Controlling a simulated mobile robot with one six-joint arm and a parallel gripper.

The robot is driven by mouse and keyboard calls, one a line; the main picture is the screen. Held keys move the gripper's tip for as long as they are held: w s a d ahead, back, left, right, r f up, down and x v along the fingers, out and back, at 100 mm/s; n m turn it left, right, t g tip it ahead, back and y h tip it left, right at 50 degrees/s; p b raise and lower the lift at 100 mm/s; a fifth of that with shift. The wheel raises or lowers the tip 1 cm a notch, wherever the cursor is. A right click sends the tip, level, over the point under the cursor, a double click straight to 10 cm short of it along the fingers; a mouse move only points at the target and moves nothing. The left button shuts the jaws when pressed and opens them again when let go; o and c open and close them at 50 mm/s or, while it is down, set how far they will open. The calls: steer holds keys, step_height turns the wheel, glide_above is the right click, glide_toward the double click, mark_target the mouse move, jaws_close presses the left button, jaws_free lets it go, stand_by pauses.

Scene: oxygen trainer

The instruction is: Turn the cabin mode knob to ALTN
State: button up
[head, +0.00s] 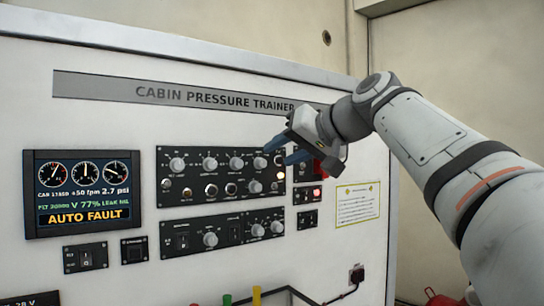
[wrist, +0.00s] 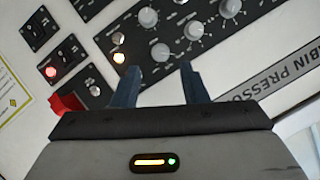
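A row of round grey knobs (head: 210,163) runs along the top of the upper black panel (head: 221,174). My gripper (head: 279,154) is in front of the upper panel's top right corner. In the wrist view my gripper (wrist: 158,80) is open, with nothing between its fingers; a knob (wrist: 160,52) shows beyond them.
The display (head: 82,192) at left reads AUTO FAULT. A red guarded switch (wrist: 66,104) is close beside my gripper. Small switch panels (head: 308,196) and a yellow-edged placard (head: 358,204) are right of the panels. Coloured posts (head: 257,295) stand along the bottom.

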mark_target(264, 162)
steer(key=shift+p+x, duration=0.4)
steer(key=shift+x, duration=1.8)
steer(key=shift+c, duration=0.4)
jaws_close()
